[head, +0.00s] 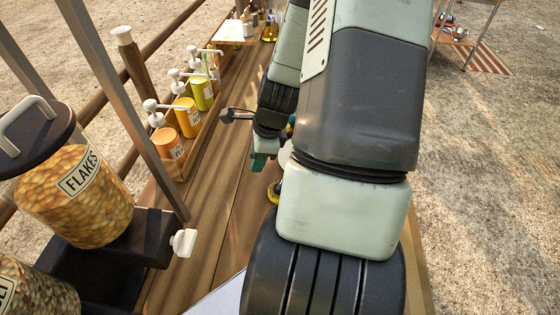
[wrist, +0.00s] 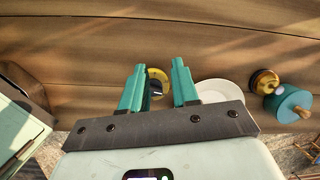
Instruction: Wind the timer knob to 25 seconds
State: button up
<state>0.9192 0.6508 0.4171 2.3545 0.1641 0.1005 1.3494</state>
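A small round yellow-rimmed thing with a dark middle, apparently the timer (wrist: 158,75), shows between my gripper's fingers in the wrist view. The left finger hides part of its left side; its scale and knob setting cannot be read. In the head view a yellow and dark round thing (head: 274,191), likely the same timer, is partly hidden by my arm. My gripper (wrist: 158,66) is open, its two teal fingers well apart with a gap between them. In the head view my gripper (head: 259,161) hangs over the wooden counter; whether it touches the timer cannot be told.
A white round dish (wrist: 217,90) is right of the fingers, then a brass piece (wrist: 263,82) and a teal round thing (wrist: 288,103). Pump bottles (head: 186,112) stand in a rack at the counter's left. A flakes dispenser (head: 88,205) stands nearer. The wooden counter (head: 215,205) is mostly bare.

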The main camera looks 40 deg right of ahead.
jog(key=s+d+n, duration=0.1)
jog(key=n, duration=0.3)
jog(key=s+d+n+g+h, duration=0.1)
jog(key=s+n, duration=0.1)
jog(key=n, duration=0.3)
jog(key=s+d+n+g+h, duration=0.1)
jog(key=n, duration=0.4)
jog(key=shift+s+d+f, duration=0.15)
jog(key=shift+d+f, duration=0.1)
jog(key=shift+f, duration=2.75)
jog(key=shift+f, duration=1.2)
jog(key=shift+r, duration=0.1)
jog(key=c, duration=0.4)
jog(key=shift+c, duration=0.2)
